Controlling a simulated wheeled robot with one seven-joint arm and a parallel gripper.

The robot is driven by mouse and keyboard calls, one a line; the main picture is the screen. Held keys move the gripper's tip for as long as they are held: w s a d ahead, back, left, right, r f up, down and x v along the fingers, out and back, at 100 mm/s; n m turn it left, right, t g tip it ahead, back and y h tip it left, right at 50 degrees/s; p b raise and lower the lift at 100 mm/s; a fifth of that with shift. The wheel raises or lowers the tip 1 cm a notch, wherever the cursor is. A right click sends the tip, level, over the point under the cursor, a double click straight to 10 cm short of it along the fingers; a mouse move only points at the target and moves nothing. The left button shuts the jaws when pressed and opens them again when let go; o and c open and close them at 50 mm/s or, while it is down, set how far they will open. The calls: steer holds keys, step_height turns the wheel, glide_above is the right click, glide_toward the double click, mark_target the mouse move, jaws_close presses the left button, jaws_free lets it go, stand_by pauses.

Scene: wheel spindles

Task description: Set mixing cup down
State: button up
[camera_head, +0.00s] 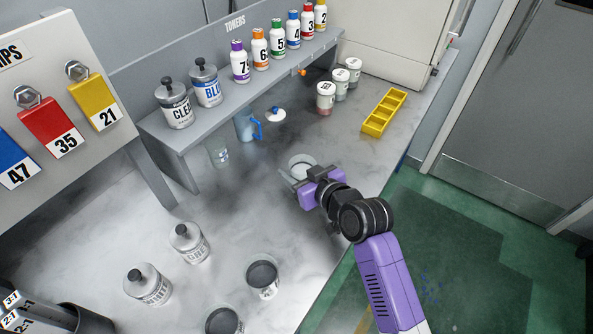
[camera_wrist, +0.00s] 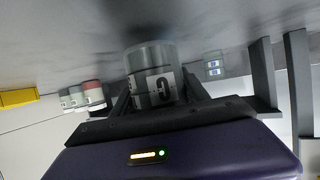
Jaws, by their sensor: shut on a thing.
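The mixing cup (camera_head: 301,160) is a pale, see-through cup over the bench near its front edge. In the wrist view the cup (camera_wrist: 151,62) shows grey with a label and a large letter C. My gripper (camera_head: 304,174) is shut on the cup, with a finger on each side of it in the wrist view (camera_wrist: 156,92). A dark shadow lies by the cup's end in the wrist view. I cannot tell whether its base touches the bench.
The bench top (camera_head: 340,150) is bare around the cup. A yellow tray (camera_head: 384,112) and several small cups (camera_head: 326,96) stand behind and right. A blue jug (camera_head: 247,126) and a clear cup (camera_head: 218,152) stand by the toner shelf (camera_head: 272,79). Dark-filled cups (camera_head: 263,277) are in front.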

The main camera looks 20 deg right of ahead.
steer(key=shift+f, duration=0.25)
steer(key=shift+f, duration=0.15)
steer(key=o, duration=1.6)
steer(key=shift+c, duration=0.2)
steer(key=shift+s+r, duration=0.1)
steer(key=shift+r, duration=0.1)
steer(key=b+v, duration=0.1)
steer(key=v, duration=1)
steer(key=shift+s+d+r, duration=0.1)
steer(key=shift+s+d, duration=0.05)
steer(key=shift+s, duration=0.25)
